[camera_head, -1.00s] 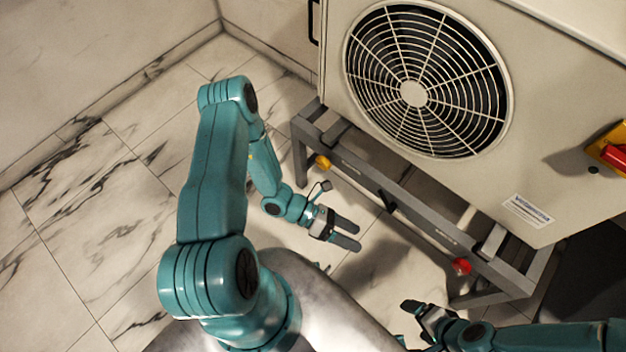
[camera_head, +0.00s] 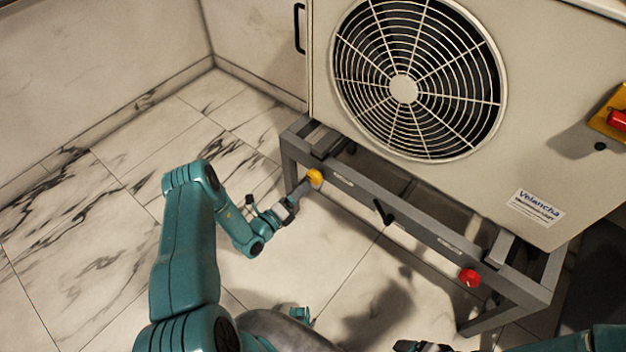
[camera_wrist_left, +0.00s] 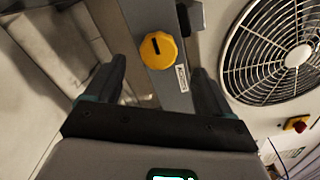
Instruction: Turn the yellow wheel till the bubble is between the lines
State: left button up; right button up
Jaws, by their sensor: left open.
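The yellow wheel (camera_head: 314,177) is a small round knob on the front rail of the grey frame, near its left end. In the left wrist view the yellow wheel (camera_wrist_left: 158,50) shows a dark slot and lies ahead, between the two fingers and beyond their tips. My left gripper (camera_head: 303,184) is open and close to the wheel; in the left wrist view the left gripper (camera_wrist_left: 160,80) holds nothing. My right gripper (camera_head: 425,346) is partly cut off at the bottom edge. Small level vials seem to sit on the rail, but no bubble or lines can be made out.
The grey frame (camera_head: 525,284) carries a large beige fan unit (camera_head: 540,130). A red knob (camera_head: 469,277) sits at the rail's right, and a black lever (camera_head: 384,212) at its middle. A red switch on a yellow plate (camera_head: 606,125) is at far right. Marble floor at left is clear.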

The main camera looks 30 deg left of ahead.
aim_at(312, 179)
pick_arm(q)
jog(key=w, duration=0.2)
jog(key=w+b, duration=0.1)
jog(key=w, duration=0.5)
jog(key=shift+d+f, duration=0.1)
jog(key=shift+d, duration=0.25)
jog(key=c, duration=1)
